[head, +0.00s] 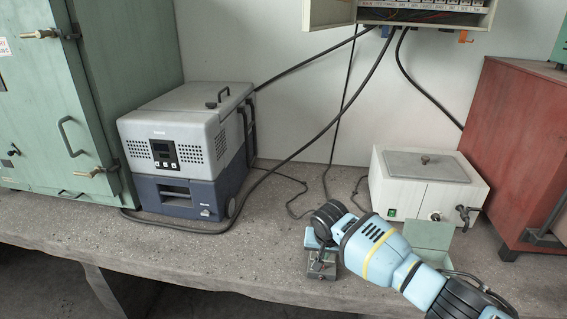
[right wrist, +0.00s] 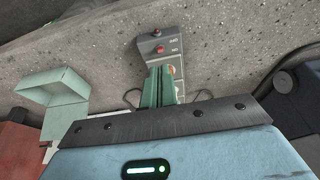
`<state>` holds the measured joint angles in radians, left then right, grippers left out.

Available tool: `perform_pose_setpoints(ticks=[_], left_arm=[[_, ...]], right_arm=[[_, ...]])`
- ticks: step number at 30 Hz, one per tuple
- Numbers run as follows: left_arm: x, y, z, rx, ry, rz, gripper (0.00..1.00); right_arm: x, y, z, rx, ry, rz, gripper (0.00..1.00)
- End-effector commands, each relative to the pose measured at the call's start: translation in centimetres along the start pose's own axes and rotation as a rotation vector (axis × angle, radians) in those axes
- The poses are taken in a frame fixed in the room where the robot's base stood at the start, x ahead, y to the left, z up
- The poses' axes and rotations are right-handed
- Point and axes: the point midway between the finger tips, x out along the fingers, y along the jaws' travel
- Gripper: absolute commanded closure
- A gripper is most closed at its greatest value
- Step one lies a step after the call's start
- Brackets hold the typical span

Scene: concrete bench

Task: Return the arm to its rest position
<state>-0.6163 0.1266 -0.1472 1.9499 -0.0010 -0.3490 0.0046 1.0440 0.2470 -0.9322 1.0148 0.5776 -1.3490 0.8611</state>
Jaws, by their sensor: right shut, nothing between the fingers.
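My right arm (head: 375,250), light blue with a yellow band, reaches in from the lower right in the head view. Its right gripper (right wrist: 160,76) shows in the right wrist view as two green fingers pressed together, shut and empty. The fingers point toward a small grey control box (right wrist: 158,44) with red buttons and overlap its near end in the picture. I cannot tell whether they touch it. In the head view the wrist hides much of the gripper. My left gripper is not in view.
A grey-blue cooler-like unit (head: 180,140) stands left on the concrete bench (head: 200,250). A white bath (head: 420,190) with a tap stands behind my right arm, beside a pale green open box (head: 428,235). A red cabinet (head: 525,150) is at the right. Black cables hang behind.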

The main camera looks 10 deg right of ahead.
Motion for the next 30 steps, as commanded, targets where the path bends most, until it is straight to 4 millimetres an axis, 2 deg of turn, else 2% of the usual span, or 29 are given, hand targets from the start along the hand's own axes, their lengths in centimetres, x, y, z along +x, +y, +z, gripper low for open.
perform_pose_setpoints(ticks=[5, 9, 16, 23, 30], left_arm=[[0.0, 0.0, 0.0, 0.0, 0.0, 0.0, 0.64], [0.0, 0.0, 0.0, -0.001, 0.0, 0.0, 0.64], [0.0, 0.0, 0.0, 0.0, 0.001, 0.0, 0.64], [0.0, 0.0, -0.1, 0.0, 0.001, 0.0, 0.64], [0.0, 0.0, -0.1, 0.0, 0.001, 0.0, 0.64]], right_arm=[[2.9, -1.7, 4.5, -0.066, -0.015, -0.083, 1.0], [5.5, -3.4, 10.1, -0.136, -0.007, -0.198, 1.0], [7.8, -4.6, 18.3, -0.206, 0.052, -0.362, 1.0], [8.3, -3.1, 25.2, -0.231, 0.153, -0.456, 1.0], [7.3, 1.0, 31.2, -0.249, 0.286, -0.464, 1.0]])
